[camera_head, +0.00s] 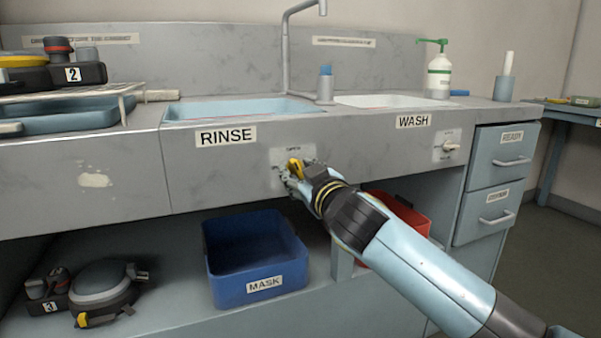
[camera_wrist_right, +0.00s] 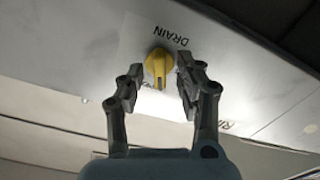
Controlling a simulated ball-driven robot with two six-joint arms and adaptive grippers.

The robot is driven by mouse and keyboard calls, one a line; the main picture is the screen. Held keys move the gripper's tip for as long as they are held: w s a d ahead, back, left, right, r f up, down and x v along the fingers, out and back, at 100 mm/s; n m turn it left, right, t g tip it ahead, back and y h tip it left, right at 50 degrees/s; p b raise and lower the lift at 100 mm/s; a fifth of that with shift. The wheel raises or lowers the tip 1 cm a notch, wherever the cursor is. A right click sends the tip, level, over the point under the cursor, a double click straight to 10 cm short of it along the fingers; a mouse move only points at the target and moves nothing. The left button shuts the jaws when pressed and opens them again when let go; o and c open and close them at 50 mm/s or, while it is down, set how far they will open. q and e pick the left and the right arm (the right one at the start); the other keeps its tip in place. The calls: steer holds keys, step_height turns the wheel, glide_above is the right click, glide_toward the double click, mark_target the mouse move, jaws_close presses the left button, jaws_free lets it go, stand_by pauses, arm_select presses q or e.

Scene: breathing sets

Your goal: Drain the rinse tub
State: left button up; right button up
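The rinse tub (camera_head: 200,110) is a light blue basin set in the grey counter above the RINSE label. I cannot tell from here how much water is in it. A yellow drain knob (camera_head: 294,166) sits on a pale plate on the counter front, with OPEN printed at the plate's top. In the right wrist view the knob (camera_wrist_right: 158,64) is beside the word DRAIN. My right gripper (camera_wrist_right: 160,72) is open, its fingers on either side of the knob with small gaps. In the head view the right gripper (camera_head: 296,172) partly hides the plate. My left gripper is out of view.
The white wash tub (camera_head: 392,101) has its own valve plate (camera_head: 448,146) at right. Below the counter are a blue MASK bin (camera_head: 256,262) and a red bin (camera_head: 412,216) behind my right arm. A faucet (camera_head: 286,50) rises behind the tubs. Drawers (camera_head: 500,150) stand at right.

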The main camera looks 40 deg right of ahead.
jaws_close()
